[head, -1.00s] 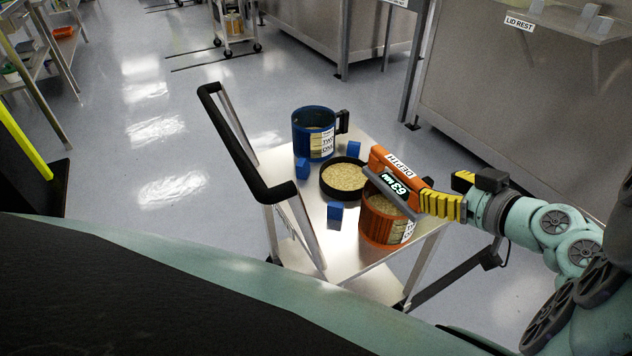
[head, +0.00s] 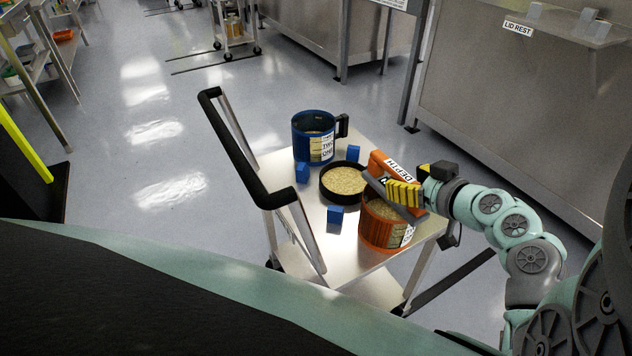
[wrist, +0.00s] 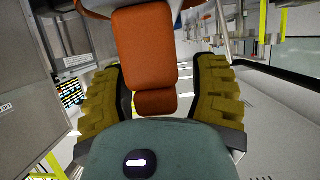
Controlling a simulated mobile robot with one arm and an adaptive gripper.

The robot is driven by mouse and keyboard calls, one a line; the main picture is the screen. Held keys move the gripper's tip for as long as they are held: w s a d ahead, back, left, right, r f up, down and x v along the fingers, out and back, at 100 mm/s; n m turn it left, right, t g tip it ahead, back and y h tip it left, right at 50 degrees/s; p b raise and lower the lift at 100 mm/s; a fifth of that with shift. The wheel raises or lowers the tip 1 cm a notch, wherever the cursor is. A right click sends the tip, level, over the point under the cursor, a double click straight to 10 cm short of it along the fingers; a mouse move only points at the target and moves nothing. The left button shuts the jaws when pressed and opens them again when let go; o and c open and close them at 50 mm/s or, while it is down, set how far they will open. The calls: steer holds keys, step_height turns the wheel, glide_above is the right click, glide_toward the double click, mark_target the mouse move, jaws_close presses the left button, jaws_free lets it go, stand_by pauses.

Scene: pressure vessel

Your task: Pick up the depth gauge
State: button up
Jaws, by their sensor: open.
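The depth gauge (head: 378,163) is orange with a white "DEPTH" label and a grey bar. It sits at the orange mug (head: 378,232), which holds grainy tan material. My gripper (head: 403,193) has yellow ridged fingers and covers part of the gauge in the head view. In the wrist view, the gauge's orange body (wrist: 145,45) lies between the two open fingers of my gripper (wrist: 160,80), with gaps visible at both sides. The gauge's lower end is hidden.
The steel cart (head: 345,248) also carries a blue mug (head: 308,143), a round black dish (head: 343,181) of grain and several blue blocks (head: 335,215). The cart's black handle (head: 240,150) rises at left. A steel bench with a "LID REST" label (head: 518,28) stands behind.

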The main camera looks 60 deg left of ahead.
steer(key=shift+o, duration=0.2)
steer(key=shift+a, duration=0.15)
jaws_close()
stand_by(0.3)
